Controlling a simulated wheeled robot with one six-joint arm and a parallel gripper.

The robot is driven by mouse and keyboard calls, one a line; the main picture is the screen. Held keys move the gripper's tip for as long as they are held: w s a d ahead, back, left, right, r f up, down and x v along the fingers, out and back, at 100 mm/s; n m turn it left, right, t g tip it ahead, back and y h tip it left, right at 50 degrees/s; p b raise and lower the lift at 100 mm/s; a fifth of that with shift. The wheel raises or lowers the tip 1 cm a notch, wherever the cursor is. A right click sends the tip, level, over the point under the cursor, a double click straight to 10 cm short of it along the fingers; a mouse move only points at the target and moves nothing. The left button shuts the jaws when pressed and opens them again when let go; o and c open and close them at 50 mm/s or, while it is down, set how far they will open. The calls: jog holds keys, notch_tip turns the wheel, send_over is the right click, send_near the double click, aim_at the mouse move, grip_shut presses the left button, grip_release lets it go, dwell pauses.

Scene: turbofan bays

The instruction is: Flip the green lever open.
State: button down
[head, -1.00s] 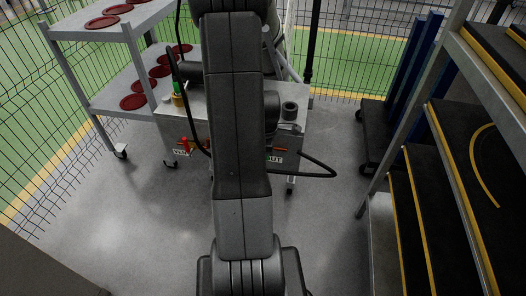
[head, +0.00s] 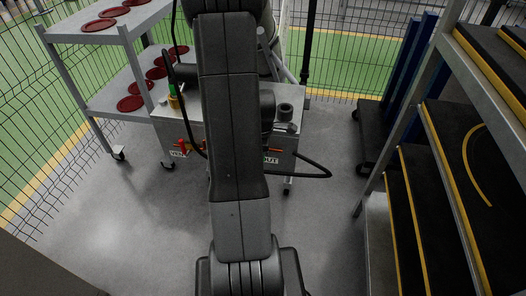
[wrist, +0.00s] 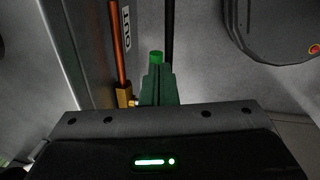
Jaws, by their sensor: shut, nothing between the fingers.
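In the wrist view my gripper (wrist: 157,70) points away from the camera, its dark green fingers together and empty. A bright green rounded end (wrist: 157,56), which looks like part of the green lever, shows just past the fingertips. The fingers hide the rest of it, and I cannot tell whether they touch it. An orange lever (wrist: 119,45) with a brass fitting stands just left, beside an OUT label (wrist: 126,28). In the head view my arm hides the gripper and the green lever. The orange lever (head: 275,150) shows at the metal cart's (head: 233,150) front.
A red valve handle (head: 182,146) is on the cart's left front. A black hose (head: 312,170) loops out to the right. A shelf with red discs (head: 100,105) stands left, a rack with black panels (head: 440,150) right.

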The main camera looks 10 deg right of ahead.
jog(key=s+d+r, duration=0.3)
jog(key=d+r, duration=0.3)
jog(key=r, duration=0.3)
jog(key=shift+s+r+p, duration=0.2)
jog(key=shift+s+p, duration=0.15)
jog(key=shift+s, duration=0.05)
jog(key=w+a+f, duration=0.2)
jog(key=a, duration=0.1)
jog(key=w+a+f+p, duration=0.1)
jog(key=w+a+f, duration=0.1)
jog(key=a, duration=0.2)
jog(key=w+a+f+p, duration=0.1)
jog(key=a+f, duration=0.1)
jog(key=a, duration=0.1)
jog(key=shift+w+a+f, duration=0.25)
jog(key=shift+w+f, duration=0.05)
jog(key=shift+w, duration=0.1)
jog(key=shift+w+a+f, duration=0.15)
jog(key=shift+a, duration=0.1)
jog(key=shift+d, duration=0.1)
